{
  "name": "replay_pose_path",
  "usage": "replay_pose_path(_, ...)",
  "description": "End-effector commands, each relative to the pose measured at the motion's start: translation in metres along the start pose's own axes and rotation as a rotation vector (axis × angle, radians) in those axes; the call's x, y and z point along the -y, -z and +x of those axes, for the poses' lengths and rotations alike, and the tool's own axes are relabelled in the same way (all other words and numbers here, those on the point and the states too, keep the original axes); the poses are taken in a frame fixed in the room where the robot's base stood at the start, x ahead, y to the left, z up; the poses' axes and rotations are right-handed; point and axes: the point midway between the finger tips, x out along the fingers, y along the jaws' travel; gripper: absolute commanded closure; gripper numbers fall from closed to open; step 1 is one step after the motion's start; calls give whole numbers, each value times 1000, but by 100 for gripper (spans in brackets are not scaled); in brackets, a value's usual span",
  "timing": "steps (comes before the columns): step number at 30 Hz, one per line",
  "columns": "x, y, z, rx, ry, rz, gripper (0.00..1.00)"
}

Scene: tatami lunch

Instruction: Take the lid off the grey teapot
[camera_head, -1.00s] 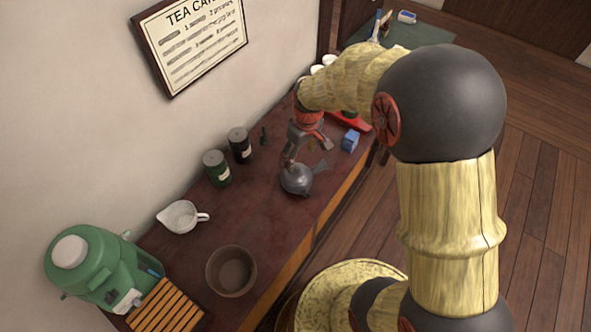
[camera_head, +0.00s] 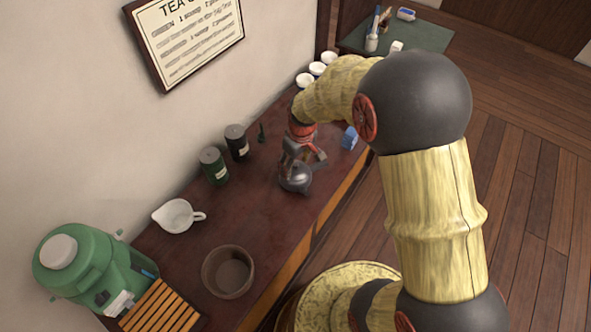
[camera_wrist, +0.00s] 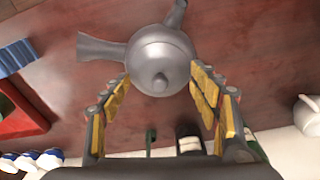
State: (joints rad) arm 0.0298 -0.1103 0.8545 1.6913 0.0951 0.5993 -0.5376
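The grey teapot (camera_head: 296,182) stands on the dark red counter, partly hidden by my gripper in the head view. In the wrist view the teapot (camera_wrist: 140,40) shows from above, with its handle pointing left and its spout up. Its lid (camera_wrist: 160,62) is seated on top, with a small round knob (camera_wrist: 160,81) in the middle. My gripper (camera_wrist: 160,88) is open, its yellow-padded fingers on either side of the lid. It also shows above the teapot in the head view (camera_head: 297,164). I cannot tell whether a finger touches the lid.
A blue block (camera_head: 349,138) stands right of my gripper. Dark canisters (camera_head: 214,166), a white pitcher (camera_head: 177,216), a brown bowl (camera_head: 228,271) and a green dispenser (camera_head: 88,262) stand on the counter (camera_head: 250,225). White cups (camera_head: 305,80) stand at the back.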

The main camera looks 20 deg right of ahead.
Motion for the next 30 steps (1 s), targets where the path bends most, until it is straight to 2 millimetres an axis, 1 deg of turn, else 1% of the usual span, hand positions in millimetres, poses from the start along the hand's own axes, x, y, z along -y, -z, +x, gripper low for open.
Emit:
replay_pose_path(2, 0, 0, 0, 0, 0, 0, 45)
replay_pose_path(24, 0, -1, 2, 3, 1, 0, 87)
replay_pose_path(26, 0, -2, 2, 3, 1, 0, 89)
replay_pose_path(30, 0, -2, 3, 4, 2, 0, 90)
